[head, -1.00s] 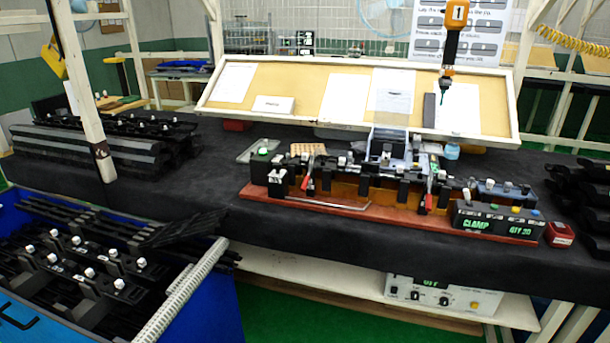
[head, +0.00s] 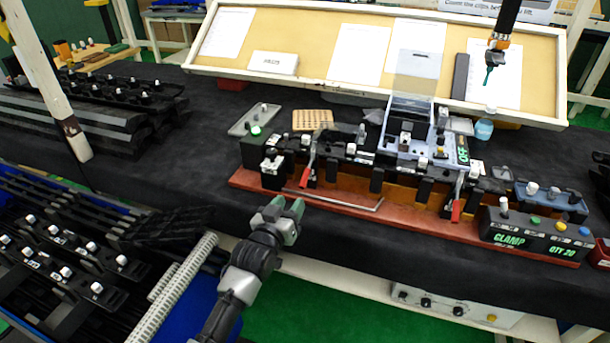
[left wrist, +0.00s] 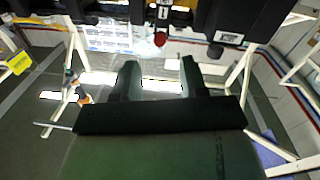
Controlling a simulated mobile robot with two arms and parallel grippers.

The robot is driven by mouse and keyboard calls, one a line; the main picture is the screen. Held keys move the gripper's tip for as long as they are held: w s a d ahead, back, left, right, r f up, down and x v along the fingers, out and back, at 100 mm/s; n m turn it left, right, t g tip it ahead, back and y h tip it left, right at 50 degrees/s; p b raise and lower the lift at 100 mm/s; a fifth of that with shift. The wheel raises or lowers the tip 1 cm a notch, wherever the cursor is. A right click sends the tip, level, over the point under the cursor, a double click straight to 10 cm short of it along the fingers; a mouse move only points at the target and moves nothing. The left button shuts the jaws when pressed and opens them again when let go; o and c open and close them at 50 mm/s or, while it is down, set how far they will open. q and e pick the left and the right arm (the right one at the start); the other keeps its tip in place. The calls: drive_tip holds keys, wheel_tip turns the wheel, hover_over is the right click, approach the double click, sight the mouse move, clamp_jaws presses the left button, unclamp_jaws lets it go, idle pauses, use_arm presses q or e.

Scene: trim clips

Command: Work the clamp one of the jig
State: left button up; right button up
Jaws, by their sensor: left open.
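The jig is a long black and orange fixture on a red-brown base plate (head: 415,218) on the dark table. Two red-handled clamps show on it: a left clamp (head: 305,176) and a right clamp (head: 457,209). Both handles point down toward the front; no label tells which is clamp one. My left gripper (head: 284,208) is in front of the jig's left part, below and a little left of the left clamp's handle, apart from it. In the left wrist view its fingers (left wrist: 160,75) are open and empty, with a round red end (left wrist: 160,39) beyond them. My right gripper is not in view.
A black box (head: 530,236) at the jig's right front reads "CLAMP" and "QTY 20". A thin metal rod (head: 335,200) runs along the base's front. A bin of black trim parts (head: 75,255) stands at the left. A driver (head: 497,50) hangs above the jig.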

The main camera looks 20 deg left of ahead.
sight(300, 189)
use_arm(q)
drive_tip(key=w, duration=0.6)
drive_tip(key=w+d, duration=0.1)
drive_tip(key=w, duration=0.2)
drive_tip(key=shift+w+f+p, duration=0.1)
drive_tip(key=shift+w+p, duration=0.15)
drive_tip(key=shift+p, duration=0.1)
clamp_jaws()
